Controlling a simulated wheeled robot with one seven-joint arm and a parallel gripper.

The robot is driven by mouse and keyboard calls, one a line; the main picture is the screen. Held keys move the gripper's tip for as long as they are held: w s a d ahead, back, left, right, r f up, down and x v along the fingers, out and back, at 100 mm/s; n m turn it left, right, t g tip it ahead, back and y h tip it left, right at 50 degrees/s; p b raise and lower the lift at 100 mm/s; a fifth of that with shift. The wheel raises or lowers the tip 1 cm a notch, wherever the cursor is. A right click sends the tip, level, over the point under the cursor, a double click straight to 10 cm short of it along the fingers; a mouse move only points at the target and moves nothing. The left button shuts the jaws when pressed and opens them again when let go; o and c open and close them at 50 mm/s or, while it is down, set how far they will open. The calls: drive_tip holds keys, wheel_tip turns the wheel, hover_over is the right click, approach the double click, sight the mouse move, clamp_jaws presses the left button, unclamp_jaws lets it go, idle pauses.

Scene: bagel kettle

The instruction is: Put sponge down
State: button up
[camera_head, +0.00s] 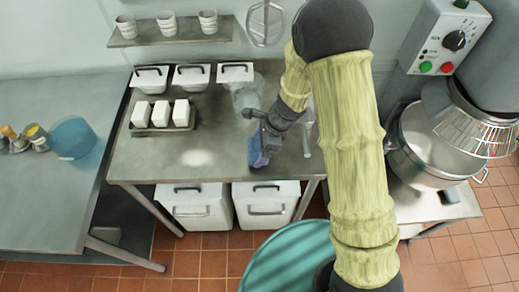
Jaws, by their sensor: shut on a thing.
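A blue sponge (259,152) is held at the end of my arm, over the right part of the metal table (215,172). My gripper (262,138) is shut on the sponge, which hangs down close to the table's front edge. I cannot tell from this view whether the sponge touches the tabletop. The fingers are small and partly hidden by the wrist.
A tray (160,130) with white blocks sits on the table's left, with white lidded containers (192,77) behind. A clear jar (246,98) stands near my wrist. The table's front middle is clear. A large mixer (433,148) stands at right, a teal round bin (290,262) in front.

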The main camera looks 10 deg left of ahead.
wheel_tip(320, 180, down, 2)
drive_tip(key=shift+f, duration=0.2)
drive_tip(key=o, duration=1)
drive_tip(key=shift+o, duration=0.2)
drive_tip(key=shift+f, duration=0.1)
drive_tip(key=shift+f, duration=0.2)
drive_tip(key=v, duration=1.7)
drive_tip(key=shift+d+r, duration=0.2)
drive_tip(key=shift+r, duration=0.1)
drive_tip(key=shift+d, duration=0.1)
